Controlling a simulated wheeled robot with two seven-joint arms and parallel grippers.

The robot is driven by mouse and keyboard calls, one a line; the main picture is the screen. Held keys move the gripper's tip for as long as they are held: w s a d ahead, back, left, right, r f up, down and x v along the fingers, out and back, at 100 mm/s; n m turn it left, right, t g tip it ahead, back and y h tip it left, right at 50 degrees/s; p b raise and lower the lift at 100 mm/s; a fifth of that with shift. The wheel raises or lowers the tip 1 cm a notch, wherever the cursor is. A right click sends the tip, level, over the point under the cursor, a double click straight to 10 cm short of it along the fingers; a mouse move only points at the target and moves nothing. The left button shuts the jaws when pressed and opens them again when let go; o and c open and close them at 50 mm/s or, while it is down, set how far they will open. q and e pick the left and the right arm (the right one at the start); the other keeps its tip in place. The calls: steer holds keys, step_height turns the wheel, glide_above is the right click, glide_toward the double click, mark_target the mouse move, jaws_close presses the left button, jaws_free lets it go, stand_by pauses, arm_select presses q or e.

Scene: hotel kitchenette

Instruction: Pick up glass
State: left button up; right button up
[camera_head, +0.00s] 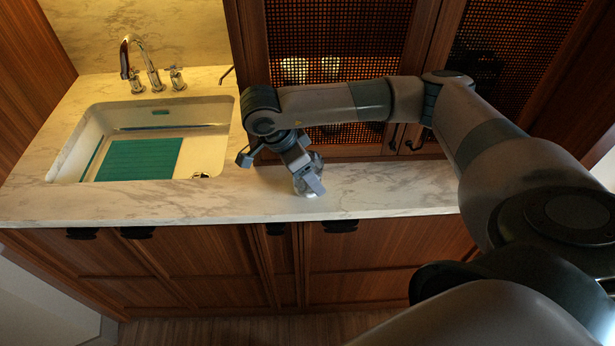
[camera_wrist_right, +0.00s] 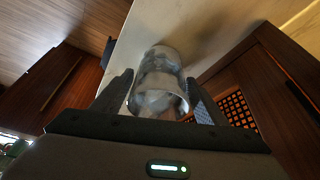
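A clear glass (camera_wrist_right: 160,75) stands on the marble counter, near its front edge. My right arm reaches in from the right and bends down to the counter. In the right wrist view, the glass is between the two dark fingers of my right gripper (camera_wrist_right: 160,78), with its round rim towards the camera. The fingers are on either side of it, with what looks like a narrow gap at each side. My left gripper is in neither view.
A white sink (camera_head: 215,140) with a teal mat (camera_head: 140,159) is set into the counter (camera_head: 400,190) on the left, with a metal faucet (camera_head: 128,62) behind it. Wooden mesh-front cabinet doors (camera_head: 335,30) rise close behind the gripper. The counter right of the glass is clear.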

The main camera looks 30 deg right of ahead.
steer(key=c, duration=0.9)
steer(key=shift+o, duration=0.2)
steer(key=shift+r, duration=0.1)
steer(key=shift+r, duration=0.15)
steer(key=shift+r+b, duration=0.5)
steer(key=shift+r, duration=1.35)
steer(key=s+d+r+b, duration=0.3)
steer(key=s+d+r, duration=0.4)
steer(key=d, duration=0.2)
steer(key=shift+d+b, duration=0.15)
steer(key=shift+b, duration=0.15)
